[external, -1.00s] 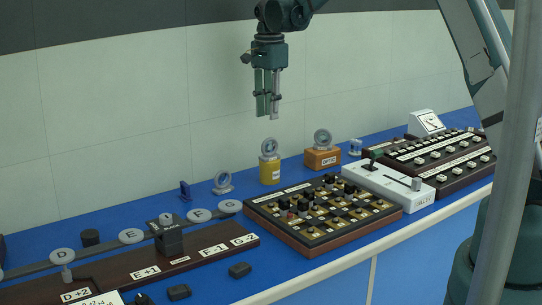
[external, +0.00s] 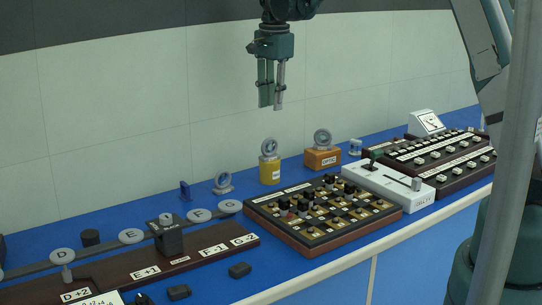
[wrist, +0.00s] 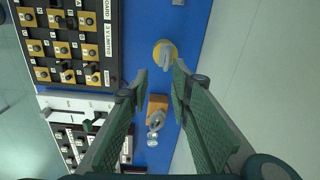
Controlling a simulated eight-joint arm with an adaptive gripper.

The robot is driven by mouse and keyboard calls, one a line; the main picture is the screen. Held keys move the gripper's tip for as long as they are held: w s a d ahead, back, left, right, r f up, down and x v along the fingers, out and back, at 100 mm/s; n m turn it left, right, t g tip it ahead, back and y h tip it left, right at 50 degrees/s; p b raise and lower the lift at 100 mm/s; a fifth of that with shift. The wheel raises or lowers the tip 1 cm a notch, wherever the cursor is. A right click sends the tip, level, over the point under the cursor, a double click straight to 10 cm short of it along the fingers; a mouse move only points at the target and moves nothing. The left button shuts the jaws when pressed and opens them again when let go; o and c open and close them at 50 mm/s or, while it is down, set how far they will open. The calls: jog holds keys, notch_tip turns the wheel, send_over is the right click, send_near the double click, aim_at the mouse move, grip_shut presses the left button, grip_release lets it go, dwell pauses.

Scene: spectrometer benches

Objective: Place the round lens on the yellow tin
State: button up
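The yellow tin (external: 270,174) stands on the blue bench behind the black board. A round grey-rimmed lens (external: 269,147) stands upright on top of it. In the wrist view the tin (wrist: 159,47) shows from above with the lens (wrist: 168,54) over it. A second, similar lens (external: 322,138) stands on an orange box (external: 323,158) to the right. A third (external: 222,183) is on the bench to the left. My gripper (external: 271,106) hangs above the tin, clear of it, pointing down. Its fingers are apart with nothing between them, as the wrist view shows (wrist: 160,72).
A black board with several pegs (external: 330,237) lies in front of the tin. A white control box (external: 390,185) and dark button panels (external: 440,155) are to the right. A long rail with discs (external: 100,251) is at the left. The air around my gripper is clear.

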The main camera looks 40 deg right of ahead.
jog(key=s+a+r+n+t, duration=0.2)
jog(key=s+r+n, duration=0.2)
jog(key=s+r, duration=0.6)
jog(key=s+a+r+n+t, duration=0.1)
jog(key=s+r+n, duration=0.4)
jog(key=s, duration=0.8)
jog(key=s+a+f+n+t, duration=0.1)
jog(key=s+n, duration=0.3)
jog(key=s, duration=0.7)
jog(key=s+a+f+n+t, duration=0.1)
jog(key=s+n+t, duration=0.1)
jog(key=s, duration=1)
jog(key=shift+a+n+t, duration=0.2)
jog(key=shift+n+t, duration=0.2)
jog(key=shift+n, duration=0.5)
